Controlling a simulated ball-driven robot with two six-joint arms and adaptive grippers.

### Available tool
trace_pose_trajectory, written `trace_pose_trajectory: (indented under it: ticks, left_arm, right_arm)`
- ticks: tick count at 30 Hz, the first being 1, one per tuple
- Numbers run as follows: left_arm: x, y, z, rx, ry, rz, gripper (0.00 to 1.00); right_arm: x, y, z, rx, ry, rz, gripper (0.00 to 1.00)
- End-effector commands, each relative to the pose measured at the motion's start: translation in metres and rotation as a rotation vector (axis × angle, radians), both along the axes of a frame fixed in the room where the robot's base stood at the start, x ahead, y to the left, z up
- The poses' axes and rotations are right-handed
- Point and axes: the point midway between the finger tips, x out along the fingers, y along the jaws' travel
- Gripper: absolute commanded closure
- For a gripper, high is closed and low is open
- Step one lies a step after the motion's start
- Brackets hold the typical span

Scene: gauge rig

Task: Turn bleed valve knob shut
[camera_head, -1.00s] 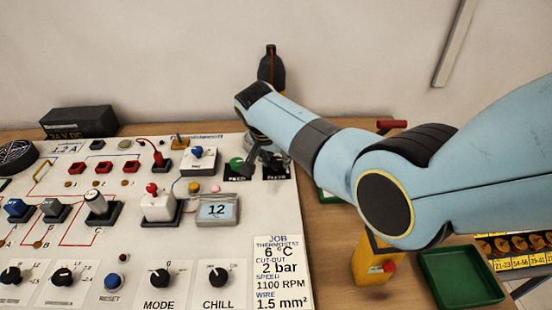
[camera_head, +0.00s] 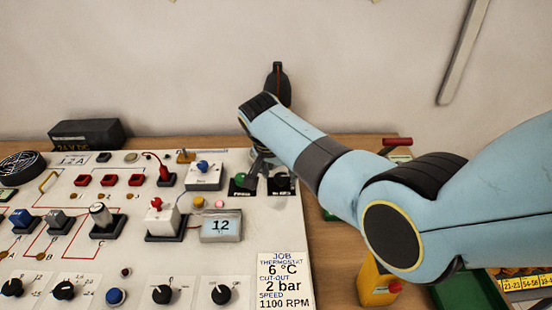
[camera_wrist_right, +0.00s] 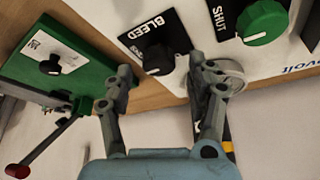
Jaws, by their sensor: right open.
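The bleed valve knob (camera_wrist_right: 158,60) is black with a white pointer line and sits on a black plate marked BLEED in the right wrist view. My right gripper (camera_wrist_right: 166,84) is open, with one finger on each side of the knob's near side. I cannot tell whether a finger touches it. In the head view the right gripper (camera_head: 264,174) is over the panel's far right corner, partly covering the bleed plate (camera_head: 283,187). A green knob (camera_wrist_right: 265,22) on a plate reading SHUT stands beside it. My left gripper is out of view.
A dark bottle (camera_head: 278,85) stands behind my arm. A green box with a small black knob (camera_wrist_right: 52,66) and a red-ended lever (camera_wrist_right: 17,171) are beside the bleed plate.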

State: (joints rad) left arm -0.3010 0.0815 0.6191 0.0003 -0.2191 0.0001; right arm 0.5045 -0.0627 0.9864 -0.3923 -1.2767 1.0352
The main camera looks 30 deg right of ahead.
Motion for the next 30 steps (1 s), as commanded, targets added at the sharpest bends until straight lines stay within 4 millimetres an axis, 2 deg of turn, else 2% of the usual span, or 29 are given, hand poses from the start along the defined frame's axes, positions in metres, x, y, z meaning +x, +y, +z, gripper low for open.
trace_pose_trajectory:
  ticks: [9,15,20,30]
  left_arm:
    - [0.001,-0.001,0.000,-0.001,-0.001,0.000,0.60]
    - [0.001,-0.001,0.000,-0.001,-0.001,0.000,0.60]
    - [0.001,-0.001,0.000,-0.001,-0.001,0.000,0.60]
    - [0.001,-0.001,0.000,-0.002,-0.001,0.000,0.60]
  right_arm:
    - [-0.015,0.022,0.061,0.004,-0.003,0.001,0.43]
    - [-0.022,0.031,0.089,0.002,-0.001,0.001,0.43]
    - [-0.024,0.033,0.097,0.000,0.000,-0.001,0.43]
    - [-0.024,0.033,0.097,0.001,0.001,0.000,0.43]
